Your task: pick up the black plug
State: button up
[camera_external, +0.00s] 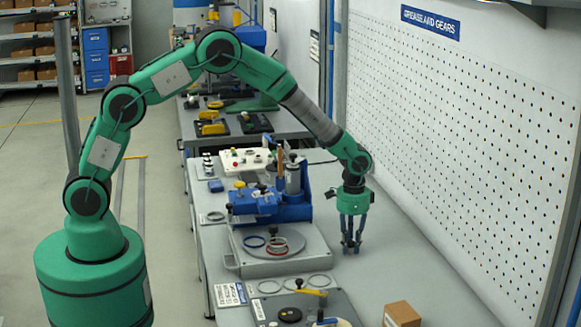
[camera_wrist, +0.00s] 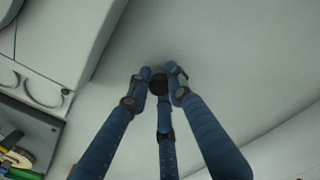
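A small dark round piece, which looks like the black plug (camera_wrist: 158,84), shows in the wrist view between the tips of my gripper's three blue fingers. My gripper (camera_external: 351,246) points straight down over the grey bench, right of the blue machine, with its fingertips close to the bench top. The fingers (camera_wrist: 159,86) surround the plug closely on the left, right and near side. I cannot tell whether they press on it or stand slightly apart. In the external view the plug is too small and hidden among the fingertips to make out clearly.
The blue machine (camera_external: 270,206) and a grey fixture (camera_external: 262,266) with rings stand left of my gripper. A cardboard box (camera_external: 401,315) sits at the front of the bench. The perforated wall panel (camera_external: 470,150) rises on the right. Bench to the gripper's right is clear.

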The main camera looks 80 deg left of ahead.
aim_at(351, 241)
dwell(0.3)
jog(key=shift+r+p, duration=0.75)
jog(key=shift+r, duration=4.25)
